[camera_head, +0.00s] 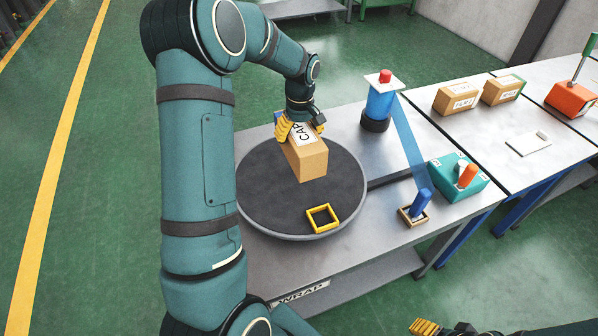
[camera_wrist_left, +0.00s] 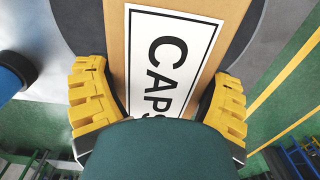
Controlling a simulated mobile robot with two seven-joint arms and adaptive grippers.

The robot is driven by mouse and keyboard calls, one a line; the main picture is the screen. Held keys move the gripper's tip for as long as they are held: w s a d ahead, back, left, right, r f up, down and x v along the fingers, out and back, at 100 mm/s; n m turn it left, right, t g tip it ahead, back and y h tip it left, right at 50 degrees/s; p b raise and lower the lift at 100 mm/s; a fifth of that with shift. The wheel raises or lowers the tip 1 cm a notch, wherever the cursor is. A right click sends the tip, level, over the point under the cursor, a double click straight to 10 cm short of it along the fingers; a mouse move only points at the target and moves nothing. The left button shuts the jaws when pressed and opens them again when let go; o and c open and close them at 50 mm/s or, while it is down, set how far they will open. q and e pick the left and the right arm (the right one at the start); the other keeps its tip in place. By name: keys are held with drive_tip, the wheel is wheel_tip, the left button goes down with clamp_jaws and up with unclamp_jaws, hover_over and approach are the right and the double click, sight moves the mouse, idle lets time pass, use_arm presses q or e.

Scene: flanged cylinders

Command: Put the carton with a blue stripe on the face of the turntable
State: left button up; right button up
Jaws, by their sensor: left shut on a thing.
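The carton (camera_head: 311,163) is a tan box with a white label reading "CAP…"; a bit of blue shows at its far left end beside the gripper. My left gripper (camera_head: 301,127) is shut on it from above, one yellow finger on each side. In the left wrist view the carton (camera_wrist_left: 117,40) lies between both fingers (camera_wrist_left: 158,105), its label partly hidden by my gripper. The turntable (camera_head: 265,185) is a dark round disc under the carton. I cannot tell whether the carton's underside touches it. My right gripper (camera_head: 440,327) shows only partly at the bottom edge.
A yellow square frame (camera_head: 311,222) lies on the turntable's near part. Right of it stand a blue cylinder (camera_head: 380,104) with a red knob, a blue-handled holder (camera_head: 414,211) and a teal box (camera_head: 458,182). Two other cartons (camera_head: 457,98) (camera_head: 502,90) stand farther right.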

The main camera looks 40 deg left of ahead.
use_arm(q)
wheel_tip(320, 180, down, 10)
drive_tip(key=shift+r+b, duration=0.25)
drive_tip(key=shift+b, duration=0.55)
drive_tip(key=o, duration=1.1)
drive_tip(key=shift+c, duration=0.2)
drive_tip(key=shift+r, duration=0.15)
wheel_tip(320, 180, up, 12)
drive_tip(key=shift+w+f+p, duration=0.1)
drive_tip(key=shift+p, duration=0.95)
